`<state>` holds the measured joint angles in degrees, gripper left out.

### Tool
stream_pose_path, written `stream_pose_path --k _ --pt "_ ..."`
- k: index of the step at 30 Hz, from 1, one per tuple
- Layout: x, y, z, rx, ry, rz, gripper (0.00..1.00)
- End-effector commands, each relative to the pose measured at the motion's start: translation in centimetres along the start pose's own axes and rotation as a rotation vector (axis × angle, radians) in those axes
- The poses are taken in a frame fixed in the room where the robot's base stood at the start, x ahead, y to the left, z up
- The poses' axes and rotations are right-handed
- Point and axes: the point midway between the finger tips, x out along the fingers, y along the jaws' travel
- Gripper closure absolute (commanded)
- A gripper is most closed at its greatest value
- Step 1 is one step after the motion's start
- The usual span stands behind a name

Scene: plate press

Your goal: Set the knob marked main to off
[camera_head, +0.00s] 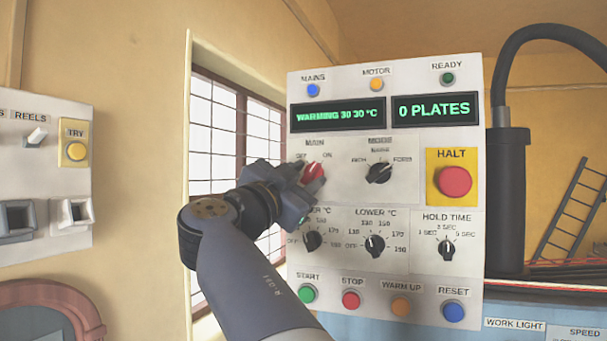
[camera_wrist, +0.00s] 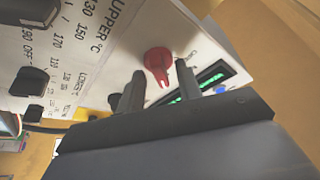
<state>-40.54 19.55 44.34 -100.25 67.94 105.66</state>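The red knob marked MAIN (camera_head: 313,172) sits on the upper left of the white control panel, below the display. Its labels read OFF on the left and ON on the right. The knob seems to lean towards ON, but my gripper hides part of it. My gripper (camera_head: 304,184) is at the knob from the lower left. In the wrist view the red knob (camera_wrist: 157,61) shows between the tips of my two fingers (camera_wrist: 158,76), which are apart. A gap shows on each side of the knob, and I cannot see either finger touching it.
The MODE knob (camera_head: 380,172) is to the right, and the LOWER °C knob (camera_head: 375,245) and UPPER knob (camera_head: 312,240) are below. The red HALT button (camera_head: 455,181) is further right. The display (camera_head: 338,114) reads WARMING 30 30 °C. A second panel (camera_head: 40,220) stands at the left.

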Motion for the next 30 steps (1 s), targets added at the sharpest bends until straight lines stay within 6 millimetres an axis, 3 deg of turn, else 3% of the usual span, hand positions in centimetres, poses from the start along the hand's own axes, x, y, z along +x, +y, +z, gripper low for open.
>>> stream_pose_path --k 3,15,30 --pt "-0.02 0.01 0.01 0.0 0.0 0.0 0.66" --pt "-0.04 0.02 -0.02 0.0 0.001 0.0 0.99" --pt "-0.11 0.24 0.09 -0.052 0.001 -0.022 1.0"
